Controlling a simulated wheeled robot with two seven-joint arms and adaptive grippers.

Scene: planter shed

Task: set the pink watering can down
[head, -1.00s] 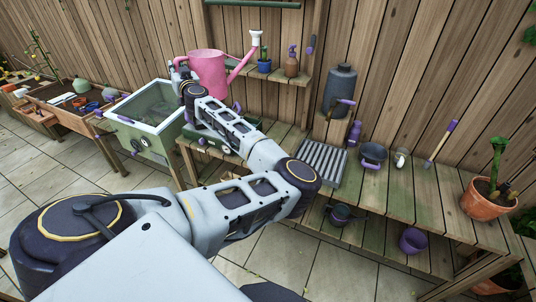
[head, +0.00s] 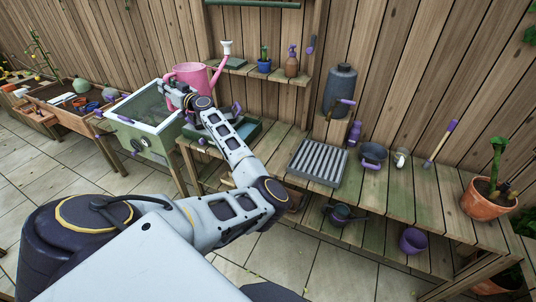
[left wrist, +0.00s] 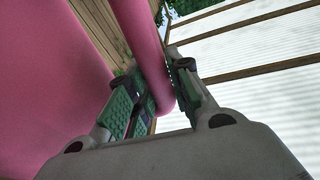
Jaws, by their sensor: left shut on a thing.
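The pink watering can (head: 188,74) is in the head view at the left end of the wooden bench, near a green tray (head: 240,130). Its spout with a pale rose points up to the right. My left gripper (head: 176,92) is at its near side, partly hidden by my wrist. In the left wrist view, the green-padded fingers (left wrist: 152,97) are shut on the can's pink tubular handle (left wrist: 143,45), and the can's body fills the left side. I cannot tell whether the can's base touches anything, as my arm hides it. My right gripper is not in view.
A grey slatted rack (head: 318,162) lies on the bench, with a purple bottle (head: 354,133) and a dark pot (head: 373,155) to its right. A shelf above holds a blue pot (head: 264,66) and a brown spray bottle (head: 291,65).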

